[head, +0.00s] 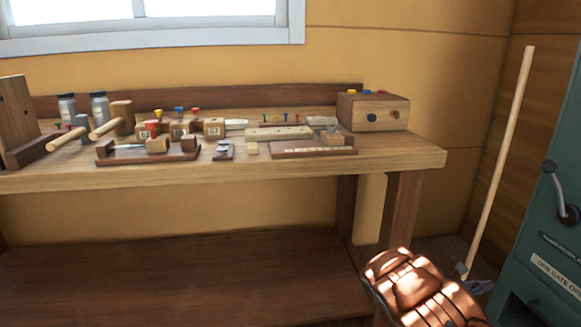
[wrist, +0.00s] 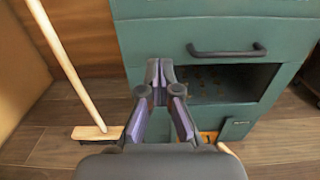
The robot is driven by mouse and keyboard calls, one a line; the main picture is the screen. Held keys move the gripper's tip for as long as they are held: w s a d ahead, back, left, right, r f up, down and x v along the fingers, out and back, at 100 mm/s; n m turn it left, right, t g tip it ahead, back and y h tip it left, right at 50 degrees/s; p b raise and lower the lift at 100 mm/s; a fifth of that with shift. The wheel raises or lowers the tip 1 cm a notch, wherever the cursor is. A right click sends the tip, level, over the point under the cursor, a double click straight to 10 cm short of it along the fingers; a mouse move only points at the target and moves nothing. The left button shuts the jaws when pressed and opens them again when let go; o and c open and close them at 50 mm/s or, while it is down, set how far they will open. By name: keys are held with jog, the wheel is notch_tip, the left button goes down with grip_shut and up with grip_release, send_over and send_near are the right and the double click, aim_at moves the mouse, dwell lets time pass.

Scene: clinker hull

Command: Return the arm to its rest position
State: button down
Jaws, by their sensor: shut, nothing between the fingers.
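My gripper (wrist: 160,72) shows in the wrist view with its fingertips together and nothing between them. It points toward a green cabinet (wrist: 165,40) with a dark handle and a dark opening. I cannot tell the exact gap between the fingertips and the cabinet. In the head view my orange-brown arm (head: 415,290) shows at the bottom right, in front of the bench.
A wooden workbench (head: 400,155) bears blocks, jars, mallets and a wooden box (head: 372,112). A broom (wrist: 66,65) leans left of the cabinet, its head on the floor. Its handle also shows in the head view (head: 500,160). Wooden floor (wrist: 35,140) is free at the left.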

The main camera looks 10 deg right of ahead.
jog(key=s+a+r+m+g+p, duration=0.1)
jog(key=s+r+m+g+p, duration=0.2)
jog(key=r, duration=0.6)
jog(key=s+a+r+m+g+p, duration=0.1)
jog(key=s+r+m+g+p, duration=0.2)
jog(key=r, duration=0.7)
jog(key=s+a+r+m+g+y+p, duration=0.1)
jog(key=s+a+r+m+y+p, duration=0.2)
jog(key=s+a+r+m+p, duration=0.25)
jog(key=s+a+r+m+y+p, duration=0.2)
jog(key=s+a+r+p, duration=0.15)
jog(key=s+r, duration=0.4)
jog(key=s+a+r+m+t+y+p, duration=0.1)
jog(key=s+a+r+t+y+p, duration=0.1)
jog(key=s+a+r+y+p, duration=0.2)
jog(key=s+a+r+m+t+y+p, duration=0.1)
jog(key=s+a+r+y+p, duration=0.3)
jog(key=a, duration=1.7)
jog(key=s+a+r+m+t+y+p, duration=0.2)
jog(key=s+a+r+y+p, duration=0.2)
jog(key=a+r+p, duration=0.5)
jog(key=a+y+p, duration=0.1)
jog(key=a+p, duration=0.3)
jog(key=shift+a+t, duration=0.15)
jog(key=shift+t, duration=0.25)
jog(key=shift+r, duration=0.1)
